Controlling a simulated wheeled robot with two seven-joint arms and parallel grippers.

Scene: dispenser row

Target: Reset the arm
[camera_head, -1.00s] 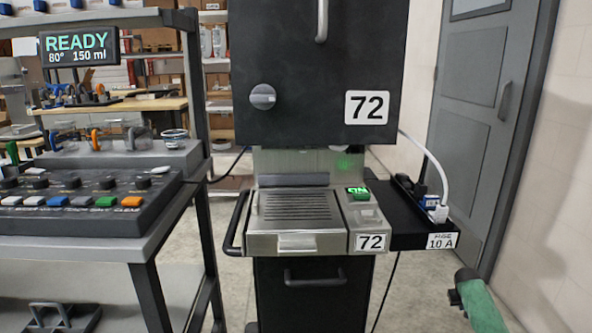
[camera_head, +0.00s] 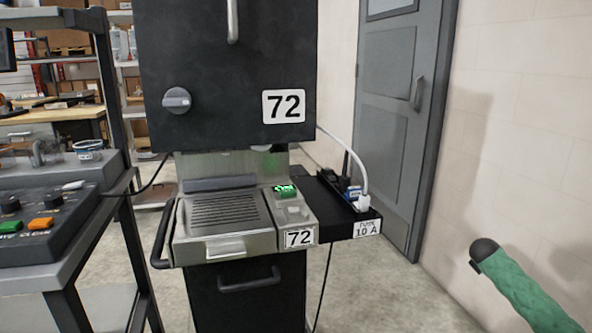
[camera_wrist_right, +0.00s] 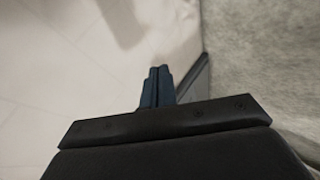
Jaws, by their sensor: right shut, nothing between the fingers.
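My right gripper (camera_wrist_right: 159,75) shows in the right wrist view, with its dark blue fingers together and nothing between them. It is over pale wall or floor tiles and a grey floor, apart from any object. In the head view a green-covered part with a dark round end, which looks like part of my right arm, reaches in at the lower right. The right gripper's fingers do not show there. My left gripper is in neither view.
A black dispenser (camera_head: 225,60) marked 72 stands left of centre, with a steel drip tray (camera_head: 222,214) and a lit green switch (camera_head: 285,190). A power strip shelf (camera_head: 335,215) juts out right. A control panel (camera_head: 45,215) stands left. A grey door (camera_head: 400,110) is behind.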

